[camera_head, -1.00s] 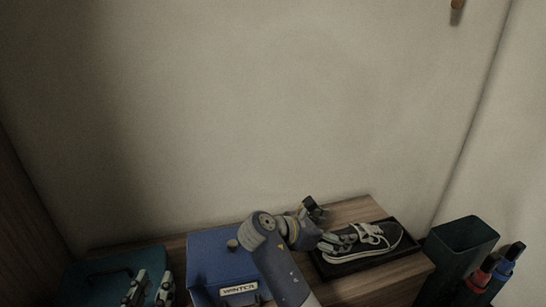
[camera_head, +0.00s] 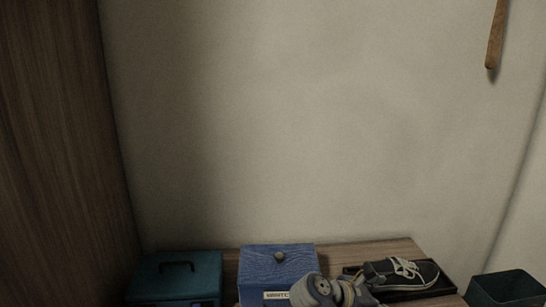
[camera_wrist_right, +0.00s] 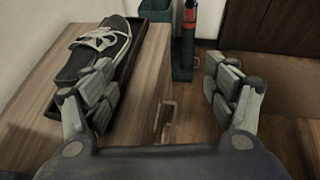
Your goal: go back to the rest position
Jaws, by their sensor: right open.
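My right gripper (camera_wrist_right: 163,85) is open and empty in the right wrist view, with its two fingers spread apart. Its left finger overlaps the near end of the dark shoe in that view; I cannot tell the gap between them. The black shoe with white laces (camera_head: 402,273) sits in a dark tray on the wooden cabinet; it also shows in the right wrist view (camera_wrist_right: 92,50). My left gripper is not in view.
A blue lidded box (camera_head: 278,262) with a knob and a label stands on the cabinet (camera_head: 345,252), left of the shoe. A teal box (camera_head: 185,277) with a handle stands further left. A dark green bin (camera_head: 507,287) stands at the right. A wooden handle (camera_head: 496,35) hangs at the upper right.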

